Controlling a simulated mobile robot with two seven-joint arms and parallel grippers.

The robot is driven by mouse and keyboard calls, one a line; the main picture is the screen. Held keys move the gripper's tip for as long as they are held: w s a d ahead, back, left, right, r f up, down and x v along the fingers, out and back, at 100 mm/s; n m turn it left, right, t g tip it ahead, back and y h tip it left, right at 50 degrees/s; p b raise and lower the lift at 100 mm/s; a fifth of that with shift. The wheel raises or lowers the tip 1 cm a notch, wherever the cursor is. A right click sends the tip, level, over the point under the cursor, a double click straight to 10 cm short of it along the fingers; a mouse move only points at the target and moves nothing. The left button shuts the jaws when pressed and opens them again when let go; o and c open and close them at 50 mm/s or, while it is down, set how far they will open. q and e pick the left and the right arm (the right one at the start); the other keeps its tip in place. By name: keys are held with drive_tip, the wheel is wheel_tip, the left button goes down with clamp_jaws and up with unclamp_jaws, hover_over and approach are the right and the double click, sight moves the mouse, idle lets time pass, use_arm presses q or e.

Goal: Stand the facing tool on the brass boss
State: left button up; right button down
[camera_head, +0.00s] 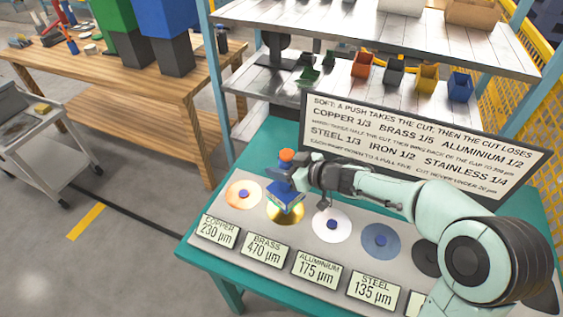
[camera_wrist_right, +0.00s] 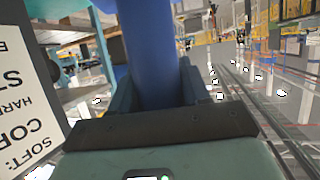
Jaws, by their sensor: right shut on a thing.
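The facing tool (camera_head: 288,196) has a blue body and an orange top. It looks roughly upright over the gold-coloured brass boss (camera_head: 286,217), second from the left on the grey panel. Its lower end covers much of the boss, and I cannot tell whether the two touch. My right gripper (camera_head: 300,176) is shut on the tool's upper part. In the right wrist view the tool's blue shaft (camera_wrist_right: 152,55) stands between the fingers. My left gripper is not in view.
The copper disc (camera_head: 243,195) lies left of the brass one, the aluminium disc (camera_head: 332,225) and steel disc (camera_head: 381,241) right. Label plates line the front; brass reads 470 µm. A rule sign (camera_head: 420,145) stands behind my arm. Shelves with coloured bins (camera_head: 427,79) rise at the back.

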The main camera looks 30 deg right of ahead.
wheel_tip(320, 180, down, 5)
drive_tip(key=shift+r+b, duration=0.2)
drive_tip(key=shift+b, duration=1)
drive_tip(key=shift+w+f, duration=0.1)
drive_tip(key=shift+f, duration=0.45)
drive_tip(key=c, duration=0.5)
unclamp_jaws()
drive_tip(key=shift+f, duration=0.1)
drive_tip(key=shift+s+d+r, duration=0.15)
drive_tip(key=shift+s+r, duration=0.15)
drive_tip(key=shift+r, duration=0.05)
drive_tip(key=p+v, duration=0.2)
drive_tip(key=v, duration=0.9)
drive_tip(key=shift+s+r+p, duration=0.1)
drive_tip(key=shift+s+p, duration=0.1)
drive_tip(key=shift+p, duration=0.1)
